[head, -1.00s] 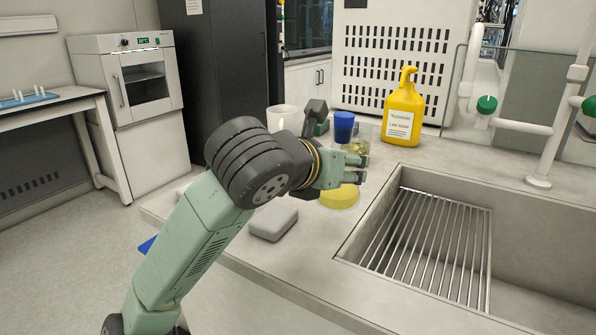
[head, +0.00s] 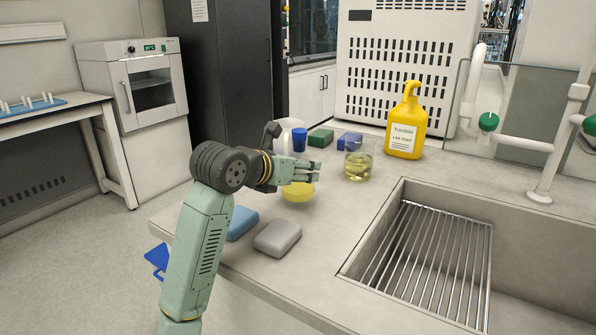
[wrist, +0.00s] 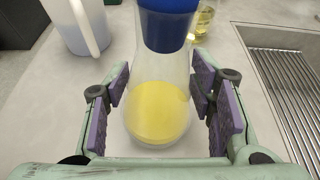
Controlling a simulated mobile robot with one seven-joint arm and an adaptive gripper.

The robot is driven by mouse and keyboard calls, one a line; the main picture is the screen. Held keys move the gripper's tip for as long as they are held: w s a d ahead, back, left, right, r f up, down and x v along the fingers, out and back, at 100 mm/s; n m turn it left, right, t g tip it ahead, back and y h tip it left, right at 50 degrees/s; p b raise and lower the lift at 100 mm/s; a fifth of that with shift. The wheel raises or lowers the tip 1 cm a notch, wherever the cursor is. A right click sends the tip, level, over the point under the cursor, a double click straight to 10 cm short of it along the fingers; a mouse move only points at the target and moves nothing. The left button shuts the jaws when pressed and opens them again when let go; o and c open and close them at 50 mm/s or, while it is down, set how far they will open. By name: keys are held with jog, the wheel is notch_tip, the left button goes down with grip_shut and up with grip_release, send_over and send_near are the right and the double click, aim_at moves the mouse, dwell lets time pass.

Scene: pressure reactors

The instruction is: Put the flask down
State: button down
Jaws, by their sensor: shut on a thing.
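The flask is clear and conical with yellow liquid (head: 298,192) in its bottom and a blue cap (head: 299,140). My gripper (head: 303,172) is shut on the flask and hides its middle in the head view. In the wrist view the flask (wrist: 158,105) stands upright between the purple finger pads of my gripper (wrist: 160,112). Its base is low over the grey counter (head: 330,220), left of the sink; I cannot tell whether it touches.
A beaker with yellowish liquid (head: 358,165) stands right of the flask, before a yellow soap bottle (head: 407,122). A white jug (wrist: 80,30), a green block (head: 320,138) and a blue block (head: 349,140) are behind. Grey (head: 278,237) and blue (head: 241,222) pads lie near the front edge.

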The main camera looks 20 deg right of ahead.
jog(key=shift+f, duration=0.6)
jog(key=c, duration=0.7)
grip_release()
jog(key=shift+f, duration=0.1)
